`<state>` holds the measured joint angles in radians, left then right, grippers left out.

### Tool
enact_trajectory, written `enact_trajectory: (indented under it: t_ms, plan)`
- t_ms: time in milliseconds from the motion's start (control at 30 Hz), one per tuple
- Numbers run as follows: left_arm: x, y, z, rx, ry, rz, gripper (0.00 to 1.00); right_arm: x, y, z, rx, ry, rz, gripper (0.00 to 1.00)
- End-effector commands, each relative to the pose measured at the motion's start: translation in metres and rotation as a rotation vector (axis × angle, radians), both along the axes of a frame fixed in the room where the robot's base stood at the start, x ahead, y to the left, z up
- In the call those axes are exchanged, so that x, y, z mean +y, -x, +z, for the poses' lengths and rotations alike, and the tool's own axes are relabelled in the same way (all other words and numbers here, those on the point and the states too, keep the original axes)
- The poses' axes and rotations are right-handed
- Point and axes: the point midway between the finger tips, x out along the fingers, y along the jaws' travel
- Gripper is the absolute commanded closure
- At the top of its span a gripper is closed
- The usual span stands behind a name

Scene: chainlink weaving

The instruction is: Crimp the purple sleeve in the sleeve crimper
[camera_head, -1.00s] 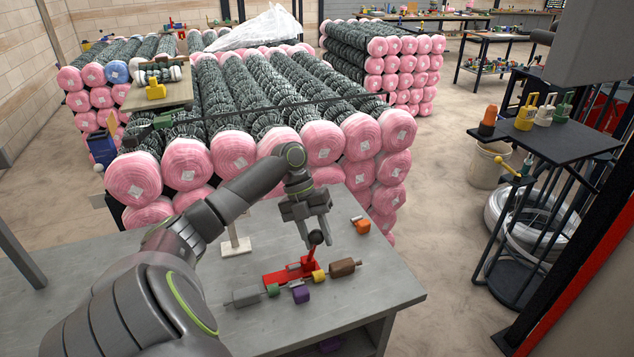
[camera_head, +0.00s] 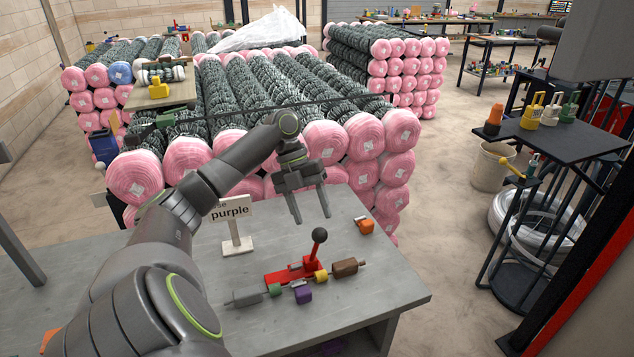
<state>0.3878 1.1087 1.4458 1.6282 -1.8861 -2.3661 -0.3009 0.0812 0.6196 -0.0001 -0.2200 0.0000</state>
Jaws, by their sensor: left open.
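The red sleeve crimper (camera_head: 284,277) sits on the grey table, with its lever (camera_head: 315,250) standing up, tilted slightly right, and topped by a black ball. The purple sleeve (camera_head: 304,294) is at the crimper's near side, below a rod that carries green and yellow pieces. I cannot tell whether it touches the rod. My left gripper (camera_head: 312,218) is open and empty, above and behind the lever's ball and apart from it. My right gripper is not in view.
A small sign reading "purple" (camera_head: 231,212) stands left of the crimper. An orange piece (camera_head: 365,227) lies at the table's back right. A brown block (camera_head: 345,267) and a grey block (camera_head: 247,298) flank the crimper. The table's front right (camera_head: 385,295) is clear.

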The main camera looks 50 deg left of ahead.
Motion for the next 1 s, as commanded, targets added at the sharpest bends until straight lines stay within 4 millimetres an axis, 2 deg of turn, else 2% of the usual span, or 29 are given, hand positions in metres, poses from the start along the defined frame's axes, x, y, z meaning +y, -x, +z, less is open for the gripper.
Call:
enact_trajectory:
  t_ms: [33,200,267,400,700,1000]
  plan:
    - [0.008,-0.002,0.008,-0.004,-0.005,0.002,0.46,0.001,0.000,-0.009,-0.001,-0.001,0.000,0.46]
    - [0.028,-0.003,0.046,-0.005,-0.003,0.004,0.46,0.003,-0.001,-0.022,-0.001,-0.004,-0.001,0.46]
    - [0.032,-0.002,0.063,-0.001,0.000,0.003,0.46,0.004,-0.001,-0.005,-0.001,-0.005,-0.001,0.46]
    - [0.042,-0.003,0.081,0.000,0.001,0.002,0.46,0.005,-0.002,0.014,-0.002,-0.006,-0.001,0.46]
    - [0.053,-0.003,0.097,0.000,0.001,0.002,0.46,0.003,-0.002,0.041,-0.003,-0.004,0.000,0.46]
    - [0.056,-0.004,0.098,0.000,0.000,0.001,0.46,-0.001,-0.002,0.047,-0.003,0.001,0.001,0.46]
